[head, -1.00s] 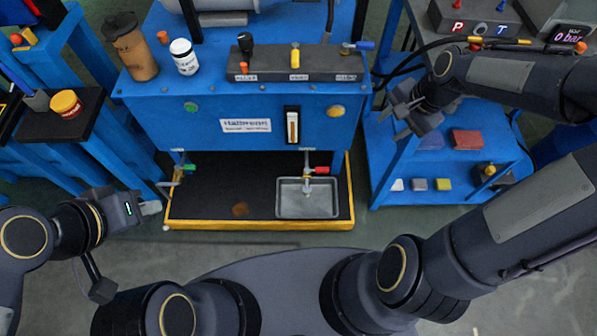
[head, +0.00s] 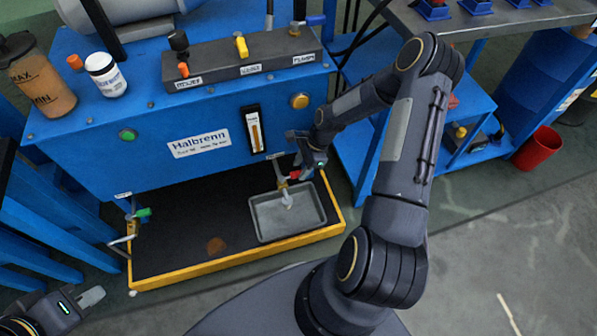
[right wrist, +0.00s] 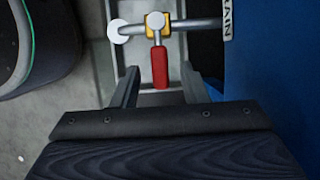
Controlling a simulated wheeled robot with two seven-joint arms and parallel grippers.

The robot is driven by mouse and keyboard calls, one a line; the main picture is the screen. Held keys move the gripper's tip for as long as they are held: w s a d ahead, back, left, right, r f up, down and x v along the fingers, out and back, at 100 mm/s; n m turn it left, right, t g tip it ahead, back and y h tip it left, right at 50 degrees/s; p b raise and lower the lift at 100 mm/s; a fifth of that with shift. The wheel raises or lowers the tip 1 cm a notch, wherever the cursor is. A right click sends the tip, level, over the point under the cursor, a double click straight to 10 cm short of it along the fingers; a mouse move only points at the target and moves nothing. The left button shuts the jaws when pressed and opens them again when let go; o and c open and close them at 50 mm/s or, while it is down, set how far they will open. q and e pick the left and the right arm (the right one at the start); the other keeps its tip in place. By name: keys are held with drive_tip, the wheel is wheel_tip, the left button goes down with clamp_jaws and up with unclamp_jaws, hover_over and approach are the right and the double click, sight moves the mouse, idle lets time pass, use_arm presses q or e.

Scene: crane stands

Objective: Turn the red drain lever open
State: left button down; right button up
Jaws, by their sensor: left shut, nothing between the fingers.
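The red drain lever (head: 295,175) is on a pipe valve above the grey tray, at the front of the blue machine. In the right wrist view the lever (right wrist: 160,68) hangs from a brass valve (right wrist: 155,24) and points toward my wrist. My right gripper (right wrist: 160,82) is open, one finger on each side of the lever, with gaps on both sides. In the head view my right gripper (head: 311,168) is at the lever and partly covers it. My left gripper (head: 92,297) is shut and empty at the lower left, away from the machine.
A grey drip tray (head: 262,226) stands under the valve on the yellow-edged black base (head: 190,270). A green-handled valve (head: 143,212) is at the left. A blue shelf unit (head: 350,150) stands close on the right. A red bin (head: 538,147) is farther right.

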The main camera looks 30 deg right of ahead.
drive_tip(key=shift+x, duration=0.85)
clamp_jaws()
